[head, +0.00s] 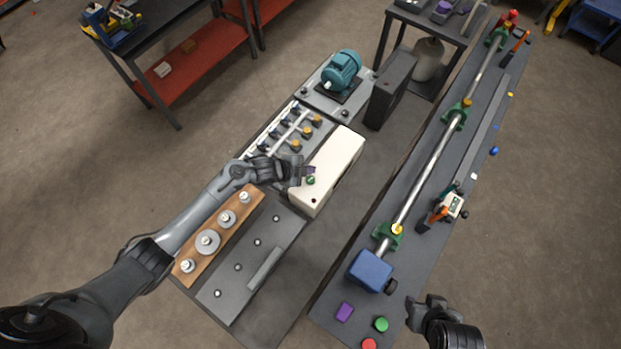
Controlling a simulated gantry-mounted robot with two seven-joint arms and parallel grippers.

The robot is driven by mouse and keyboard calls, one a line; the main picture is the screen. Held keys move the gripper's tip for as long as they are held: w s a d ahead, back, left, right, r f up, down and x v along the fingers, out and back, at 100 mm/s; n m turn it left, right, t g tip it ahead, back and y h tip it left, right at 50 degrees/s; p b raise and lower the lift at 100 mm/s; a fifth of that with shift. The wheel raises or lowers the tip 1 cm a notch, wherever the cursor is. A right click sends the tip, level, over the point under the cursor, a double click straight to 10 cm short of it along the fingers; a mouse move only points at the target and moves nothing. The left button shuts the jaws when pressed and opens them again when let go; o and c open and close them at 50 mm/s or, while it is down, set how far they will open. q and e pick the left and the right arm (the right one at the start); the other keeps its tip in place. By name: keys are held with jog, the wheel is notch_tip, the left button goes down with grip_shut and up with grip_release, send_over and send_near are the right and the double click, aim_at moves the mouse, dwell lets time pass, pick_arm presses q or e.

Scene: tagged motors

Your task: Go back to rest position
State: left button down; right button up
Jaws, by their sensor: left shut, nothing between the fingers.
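My left arm reaches in from the left. Its gripper (306,173) is shut and empty at the left side of a cream box (335,165), close to a green button on the box's top. Whether the fingers touch the box, I cannot tell. My right gripper (418,306) shows at the bottom right, beside the right bench's near edge. Its fingers are too small and dark to tell whether they are open or shut. A teal motor (342,71) stands on a plate at the far end of the left bench.
A wooden board with metal knobs (207,241) lies under my left forearm. A valve manifold (290,130) sits behind the gripper. The right bench (340,285) carries a long shaft (425,165), a blue block (370,270) and coloured pieces. Floor shows to the right.

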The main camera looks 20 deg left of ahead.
pick_arm(q)
jog(key=shift+g, duration=0.7)
jog(key=s+f, duration=0.2)
jog(key=s+d+f, duration=0.1)
jog(key=s+f, duration=0.1)
jog(key=s, duration=0.1)
jog(key=s+f, duration=0.2)
jog(key=shift+s+d, duration=0.2)
jog(key=shift+d, duration=0.1)
jog(key=s+d+r+n, duration=0.1)
jog(key=s+d+n, duration=0.3)
jog(key=s, duration=0.7)
jog(key=s+a+r+n+y, duration=0.1)
jog(key=s+a+r+n, duration=0.2)
jog(key=r, duration=0.3)
jog(key=s+a+r+n+g+y, duration=0.1)
jog(key=s+a+r+n+y, duration=0.1)
jog(key=r, duration=0.4)
jog(key=s+a+r+n+g+y, duration=0.1)
jog(key=s+a+r+n+y, duration=0.1)
jog(key=s+a+r+n, duration=0.2)
notch_tip(320, 180, up, 3)
jog(key=shift+s+a+f+n, duration=0.2)
jog(key=shift+s+a+n, duration=0.15)
jog(key=shift+a+n, duration=0.4)
jog(key=c, duration=1.8)
grip_release()
